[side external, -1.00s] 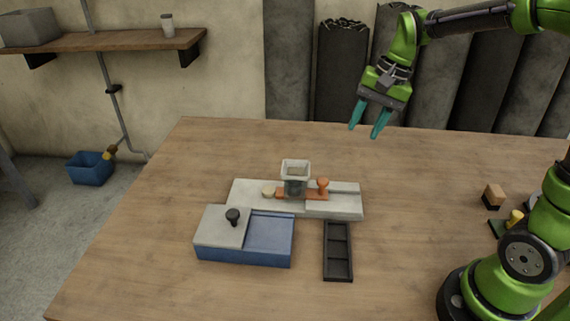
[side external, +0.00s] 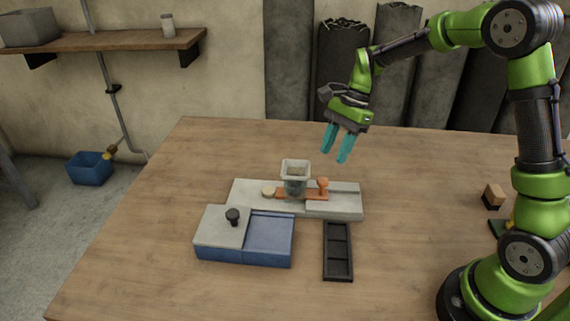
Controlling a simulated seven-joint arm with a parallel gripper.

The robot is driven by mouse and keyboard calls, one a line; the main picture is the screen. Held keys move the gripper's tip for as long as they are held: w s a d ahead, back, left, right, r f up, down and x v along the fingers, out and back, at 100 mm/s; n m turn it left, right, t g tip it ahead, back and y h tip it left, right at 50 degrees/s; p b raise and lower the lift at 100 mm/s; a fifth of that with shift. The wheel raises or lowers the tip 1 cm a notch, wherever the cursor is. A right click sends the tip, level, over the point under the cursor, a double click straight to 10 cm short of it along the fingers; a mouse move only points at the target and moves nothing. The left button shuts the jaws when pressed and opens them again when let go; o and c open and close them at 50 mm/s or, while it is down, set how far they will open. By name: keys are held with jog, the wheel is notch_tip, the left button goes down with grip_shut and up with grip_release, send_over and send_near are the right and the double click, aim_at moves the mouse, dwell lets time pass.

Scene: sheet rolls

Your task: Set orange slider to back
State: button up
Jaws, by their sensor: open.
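The orange slider (side external: 315,195) is a flat strip with an upright orange knob (side external: 323,184), lying in the track of a pale grey block (side external: 340,208) on the table. The slider's left part passes by the foot of a small square hopper (side external: 295,169), which hides some of it. My gripper (side external: 338,143) is open and empty, its two teal fingers pointing down. It hangs in the air above and behind the knob, apart from it.
A blue box with a grey sliding lid and black knob (side external: 232,216) stands in front of the grey block. A dark tray (side external: 338,250) with compartments lies to its right. A wooden block (side external: 493,195) sits at the right. The table's left side is clear.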

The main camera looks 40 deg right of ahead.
aim_at(323, 180)
jog(key=x, duration=0.7)
grip_shut()
